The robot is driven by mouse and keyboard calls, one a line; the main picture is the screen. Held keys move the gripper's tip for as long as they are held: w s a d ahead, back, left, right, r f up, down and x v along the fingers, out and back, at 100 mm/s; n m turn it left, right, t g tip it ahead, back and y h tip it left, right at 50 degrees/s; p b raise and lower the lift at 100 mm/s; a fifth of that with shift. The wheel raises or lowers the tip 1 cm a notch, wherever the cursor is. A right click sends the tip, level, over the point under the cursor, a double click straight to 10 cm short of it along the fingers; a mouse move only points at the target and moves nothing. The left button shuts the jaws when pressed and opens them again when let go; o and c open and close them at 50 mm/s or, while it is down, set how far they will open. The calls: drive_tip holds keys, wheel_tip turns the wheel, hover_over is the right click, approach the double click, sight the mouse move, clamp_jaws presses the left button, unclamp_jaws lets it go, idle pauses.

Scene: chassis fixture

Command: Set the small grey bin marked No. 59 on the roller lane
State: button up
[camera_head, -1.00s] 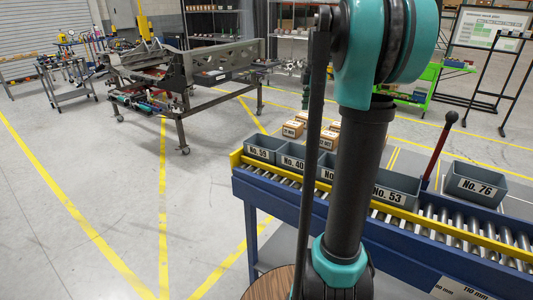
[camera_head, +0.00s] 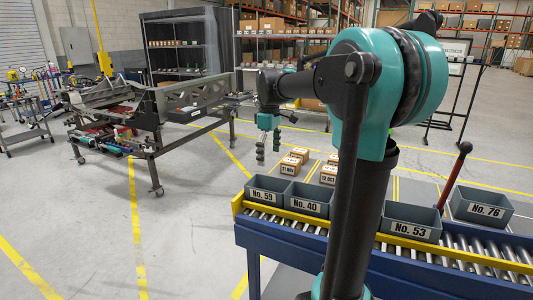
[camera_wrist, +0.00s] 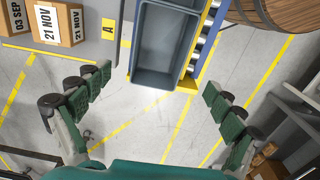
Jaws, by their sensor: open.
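The small grey bin marked No. 59 (camera_head: 267,196) sits upright at the left end of the roller lane (camera_head: 420,258), its label facing me. In the wrist view, the open-topped, empty grey bin (camera_wrist: 163,45) at the lane's end appears to be the same one. My gripper (camera_head: 268,148) hangs above and beyond that bin in the head view, fingers down. In the wrist view my gripper (camera_wrist: 152,98) has its green-padded fingers spread wide, with nothing between them. The bin lies toward the top of that view, apart from the fingers.
Bin No. 40 (camera_head: 305,201) stands close beside No. 59; No. 53 (camera_head: 410,222) and No. 76 (camera_head: 481,207) are farther right. A red-handled lever (camera_head: 455,175) rises between those two. Small cartons (camera_head: 291,164) lie behind the lane.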

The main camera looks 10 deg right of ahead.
drive_tip(key=shift+f, duration=5)
